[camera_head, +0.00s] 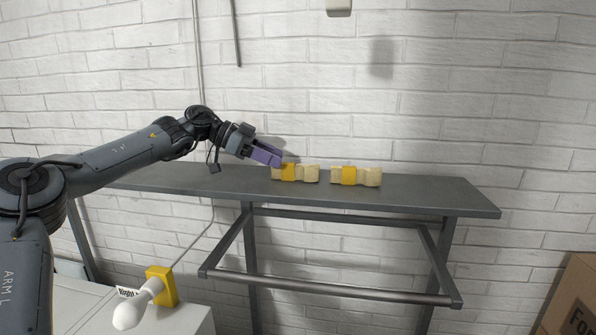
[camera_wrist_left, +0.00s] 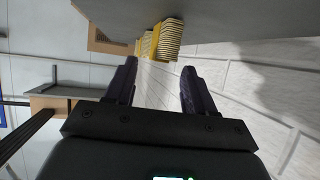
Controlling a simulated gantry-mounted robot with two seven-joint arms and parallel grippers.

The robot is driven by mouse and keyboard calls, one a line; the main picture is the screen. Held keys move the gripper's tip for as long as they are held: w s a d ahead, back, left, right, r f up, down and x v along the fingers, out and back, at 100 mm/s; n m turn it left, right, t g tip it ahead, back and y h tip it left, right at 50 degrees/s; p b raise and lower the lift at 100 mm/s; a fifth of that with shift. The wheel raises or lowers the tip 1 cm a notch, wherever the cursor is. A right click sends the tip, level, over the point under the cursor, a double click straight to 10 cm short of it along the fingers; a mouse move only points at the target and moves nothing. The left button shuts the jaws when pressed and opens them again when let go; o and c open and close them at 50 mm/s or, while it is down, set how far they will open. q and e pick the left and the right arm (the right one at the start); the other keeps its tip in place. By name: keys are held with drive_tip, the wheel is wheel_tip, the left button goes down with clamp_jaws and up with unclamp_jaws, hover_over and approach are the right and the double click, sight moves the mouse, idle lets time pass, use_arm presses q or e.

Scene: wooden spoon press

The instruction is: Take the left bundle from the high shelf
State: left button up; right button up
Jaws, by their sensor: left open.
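The left bundle (camera_head: 308,174), cream with a yellow band, lies on the high grey shelf (camera_head: 440,192). A similar right bundle (camera_head: 373,177) lies a short gap to its right. My left gripper (camera_head: 273,158), with purple fingers, is at the left end of the left bundle, its tips overlapping that end in the head view. Contact cannot be told. In the left wrist view the left gripper (camera_wrist_left: 160,80) is open with nothing between its fingers. Ribbed cream sticks with a yellow band (camera_wrist_left: 171,40) show ahead of the fingertips, beside the shelf surface (camera_wrist_left: 230,15). My right gripper is not in view.
A white brick wall (camera_head: 480,110) stands behind the shelf. A frame with a rail (camera_head: 330,287) is below it. A yellow block with a white knobbed piece (camera_head: 162,284) sits lower left. A cardboard box (camera_head: 572,300) is at the lower right. The shelf's right end is clear.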

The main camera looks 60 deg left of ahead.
sight(291, 164)
use_arm(q)
drive_tip(key=p+x, duration=0.1)
drive_tip(key=x, duration=0.2)
drive_tip(key=shift+w+d+r, duration=0.15)
drive_tip(key=shift+d, duration=0.05)
drive_tip(key=shift+w+d+f, duration=0.2)
drive_tip(key=shift+w+f, duration=0.05)
drive_tip(key=shift+w, duration=0.05)
clamp_jaws()
